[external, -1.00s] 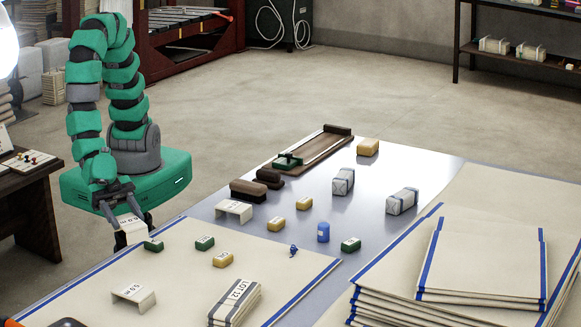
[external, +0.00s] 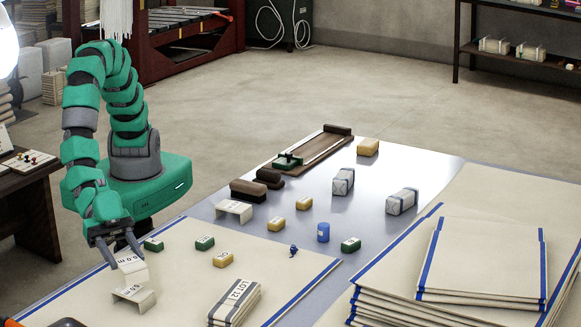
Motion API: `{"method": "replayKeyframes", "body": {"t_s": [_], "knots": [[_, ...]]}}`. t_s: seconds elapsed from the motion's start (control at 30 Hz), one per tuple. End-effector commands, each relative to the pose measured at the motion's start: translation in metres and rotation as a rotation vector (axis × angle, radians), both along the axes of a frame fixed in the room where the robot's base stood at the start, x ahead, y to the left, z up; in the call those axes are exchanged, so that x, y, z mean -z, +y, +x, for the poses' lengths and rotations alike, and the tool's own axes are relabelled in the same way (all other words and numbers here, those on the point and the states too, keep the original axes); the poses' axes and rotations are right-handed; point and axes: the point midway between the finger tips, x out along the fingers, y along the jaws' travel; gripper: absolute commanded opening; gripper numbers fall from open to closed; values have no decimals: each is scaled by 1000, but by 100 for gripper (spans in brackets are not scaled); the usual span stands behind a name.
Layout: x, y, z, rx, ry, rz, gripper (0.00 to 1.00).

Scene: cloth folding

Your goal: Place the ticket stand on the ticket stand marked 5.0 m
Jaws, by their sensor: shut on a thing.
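My gripper (external: 119,249) is shut on a white folded ticket stand (external: 131,265) with dark lettering on its face. The held stand is just above and behind the ticket stand marked 5.0 m (external: 134,294), which rests on the cream cloth at the left. In the picture the two stands nearly meet; I cannot tell whether they touch. A third white ticket stand (external: 234,211) stands farther back on the grey table, apart from my gripper.
Green blocks (external: 204,243) and yellow blocks (external: 223,259) lie around the cloth's far edge (external: 290,262). A tied bundle marked LOT 12 (external: 235,301) lies right of the stands. Stacked cloths (external: 480,262) fill the right. Cloth between the stands and the bundle is clear.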

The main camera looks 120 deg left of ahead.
Motion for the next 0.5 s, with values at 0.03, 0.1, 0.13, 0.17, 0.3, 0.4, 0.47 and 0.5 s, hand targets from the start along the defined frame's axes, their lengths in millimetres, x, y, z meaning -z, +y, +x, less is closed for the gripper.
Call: {"method": "replayKeyframes", "body": {"t_s": [0.03,0.1,0.13,0.17,0.3,0.4,0.47,0.5], "knots": [[0,-2,2,0,-1,-1,28],[2,-3,2,1,1,-1,28],[4,-3,2,0,0,-1,28],[6,-3,2,0,0,0,28],[25,-2,2,-1,1,1,28],[35,-2,2,0,0,0,28],[36,-3,2,0,0,0,28],[35,-3,2,0,-1,-1,28]]}}
